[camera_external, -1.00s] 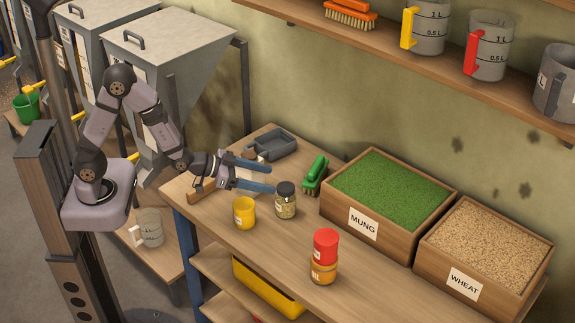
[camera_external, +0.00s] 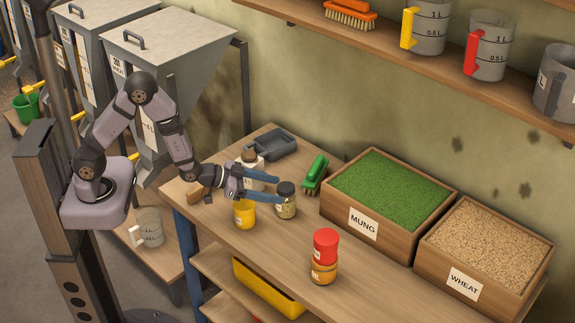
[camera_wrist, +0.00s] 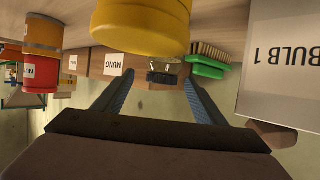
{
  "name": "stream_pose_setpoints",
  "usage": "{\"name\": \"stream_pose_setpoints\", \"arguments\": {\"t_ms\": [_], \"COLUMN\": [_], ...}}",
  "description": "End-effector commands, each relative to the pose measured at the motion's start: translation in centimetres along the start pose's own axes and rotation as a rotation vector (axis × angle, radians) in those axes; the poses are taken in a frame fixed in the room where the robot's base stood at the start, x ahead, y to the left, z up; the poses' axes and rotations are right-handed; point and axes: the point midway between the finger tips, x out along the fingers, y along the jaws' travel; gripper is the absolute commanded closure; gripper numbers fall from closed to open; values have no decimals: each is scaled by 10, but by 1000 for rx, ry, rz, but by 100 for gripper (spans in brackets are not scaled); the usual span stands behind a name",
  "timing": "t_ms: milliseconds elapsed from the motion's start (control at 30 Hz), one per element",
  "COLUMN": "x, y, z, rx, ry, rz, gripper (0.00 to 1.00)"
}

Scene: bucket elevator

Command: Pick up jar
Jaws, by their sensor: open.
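The small glass jar (camera_external: 286,207) with a dark lid stands upright on the wooden bench (camera_external: 230,240). My gripper (camera_external: 278,190) is open, its two blue fingers pointing right, with their tips at the jar's left side. In the wrist view, upside down, the jar (camera_wrist: 162,73) shows between the fingertips (camera_wrist: 158,78), partly hidden by a yellow container. I cannot tell whether the fingers touch it.
A green brush (camera_external: 315,176) and the mung crate (camera_external: 330,210) lie to the right. A red-topped jar (camera_external: 325,250) stands in front.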

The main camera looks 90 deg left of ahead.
Motion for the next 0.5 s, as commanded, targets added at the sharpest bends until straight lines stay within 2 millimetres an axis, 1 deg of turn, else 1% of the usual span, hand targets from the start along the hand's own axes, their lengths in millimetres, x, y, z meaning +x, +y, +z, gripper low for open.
{"name": "stream_pose_setpoints", "arguments": {"t_ms": [267, 400, 500], "x": [27, 41, 47], "y": [-5, -4, -4], "z": [-7, -6, -5], "rx": [-1, -1, 0], "ry": [-2, -1, -2], "rz": [-1, 0, 0], "gripper": [35, 35, 35]}}
